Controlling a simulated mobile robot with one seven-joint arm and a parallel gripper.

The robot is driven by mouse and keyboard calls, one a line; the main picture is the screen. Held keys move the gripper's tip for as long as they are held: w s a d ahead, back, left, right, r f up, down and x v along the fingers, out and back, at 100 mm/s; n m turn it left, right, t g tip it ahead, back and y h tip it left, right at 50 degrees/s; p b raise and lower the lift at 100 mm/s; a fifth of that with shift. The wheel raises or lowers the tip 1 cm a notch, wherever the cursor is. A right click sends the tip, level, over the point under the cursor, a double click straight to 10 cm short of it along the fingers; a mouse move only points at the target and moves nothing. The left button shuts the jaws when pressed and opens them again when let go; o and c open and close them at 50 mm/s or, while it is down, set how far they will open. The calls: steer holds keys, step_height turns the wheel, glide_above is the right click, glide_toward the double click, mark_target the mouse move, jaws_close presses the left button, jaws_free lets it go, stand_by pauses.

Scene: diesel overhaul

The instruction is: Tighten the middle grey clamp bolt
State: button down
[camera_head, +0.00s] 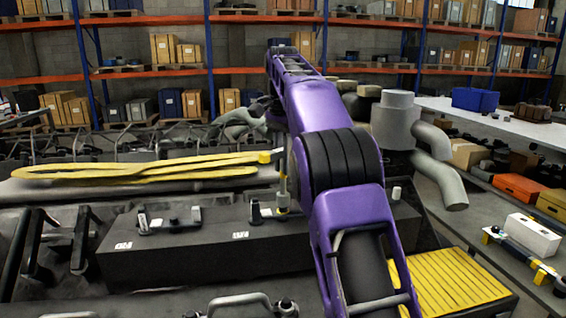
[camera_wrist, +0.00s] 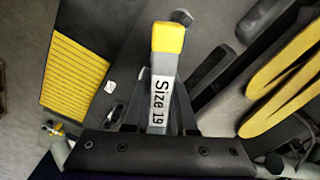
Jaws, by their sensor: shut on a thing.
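My gripper (camera_wrist: 165,112) is shut on a grey tool marked "Size 19" with a yellow end (camera_wrist: 168,38). In the head view the yellow-tipped tool (camera_head: 282,180) stands upright beside my purple arm, over a clamp (camera_head: 272,211) on a long dark block (camera_head: 200,258). The tool's lower end meets the clamp area; whether it sits on the bolt cannot be told. Another clamp (camera_head: 168,220) is on the block to the left. A small light piece (camera_head: 396,193) shows right of my arm. My arm hides part of the block, and the bolt head is not clear.
Yellow straps (camera_head: 140,166) lie behind the block. A yellow slatted platform (camera_head: 450,286) is at the right. A grey cylinder with bent pipes (camera_head: 396,120) stands behind my arm. A side bench holds a white box (camera_head: 532,235) and another yellow-ended tool (camera_head: 525,258).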

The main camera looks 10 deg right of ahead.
steer(key=shift+f+b, duration=0.5)
steer(key=shift+f, duration=0.3)
steer(key=shift+r+m+p, duration=0.2)
steer(key=shift+m+p, duration=0.1)
steer(key=shift+p, duration=0.1)
steer(key=m, duration=0.5)
steer(key=shift+f, duration=0.2)
steer(key=m, duration=0.5)
steer(key=shift+m, duration=0.3)
steer(key=m, duration=1.1)
steer(key=shift+m, duration=0.4)
